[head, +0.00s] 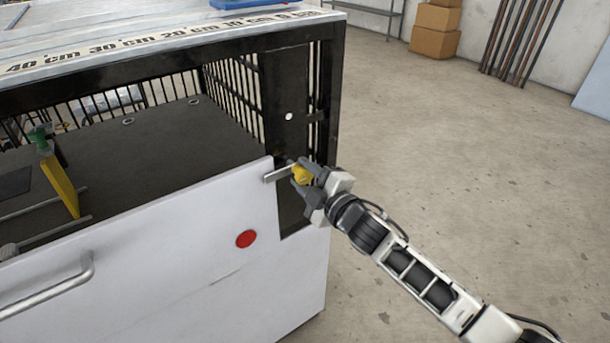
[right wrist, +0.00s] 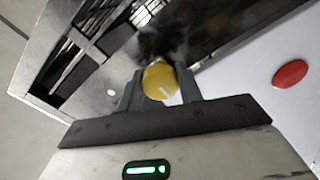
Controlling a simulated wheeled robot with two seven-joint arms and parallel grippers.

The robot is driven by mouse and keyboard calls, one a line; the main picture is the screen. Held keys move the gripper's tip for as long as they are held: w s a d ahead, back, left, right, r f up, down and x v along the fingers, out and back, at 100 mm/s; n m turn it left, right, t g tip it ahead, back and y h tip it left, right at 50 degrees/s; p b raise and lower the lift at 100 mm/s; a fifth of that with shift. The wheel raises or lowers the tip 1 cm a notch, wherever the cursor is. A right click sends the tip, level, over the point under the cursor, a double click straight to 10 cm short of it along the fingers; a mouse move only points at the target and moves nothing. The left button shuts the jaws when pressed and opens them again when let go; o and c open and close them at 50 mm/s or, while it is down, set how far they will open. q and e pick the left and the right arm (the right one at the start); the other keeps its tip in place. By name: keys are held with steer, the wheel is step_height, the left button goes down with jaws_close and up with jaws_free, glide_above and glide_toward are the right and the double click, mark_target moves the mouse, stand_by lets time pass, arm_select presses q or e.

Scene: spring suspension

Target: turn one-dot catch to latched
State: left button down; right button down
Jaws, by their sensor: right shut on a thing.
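The catch has a yellow round knob (head: 302,174) with a metal bar (head: 278,173) reaching left from it over the top corner of the white front panel (head: 180,265). A single white dot (head: 289,116) is on the dark post above the knob. My right gripper (head: 304,176) is shut on the yellow knob. In the right wrist view the knob (right wrist: 160,80) sits between the two fingers, with a pale line on its face. The part behind the knob is dark and hard to make out. My left gripper is not in view.
A red disc (head: 246,239) and a metal handle (head: 48,289) are on the white panel. Behind it, a yellow plate (head: 60,186) with a green top stands on the dark deck (head: 170,140). Open floor (head: 450,150) lies to the right.

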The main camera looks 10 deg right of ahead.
steer(key=c, duration=0.9)
jaws_free()
steer(key=shift+c, duration=0.2)
steer(key=v, duration=1.6)
steer(key=s+a+f+m+g+h, duration=0.1)
steer(key=s+a+f+m+g, duration=0.1)
steer(key=s+f+m, duration=0.5)
steer(key=s+a+f+m+g+h, duration=0.2)
steer(key=s+f+m+g, duration=0.2)
steer(key=s+f+m, duration=0.3)
steer(key=shift+s+a+m+h, duration=0.3)
steer(key=shift+s+m, duration=0.1)
steer(key=shift+m, duration=0.4)
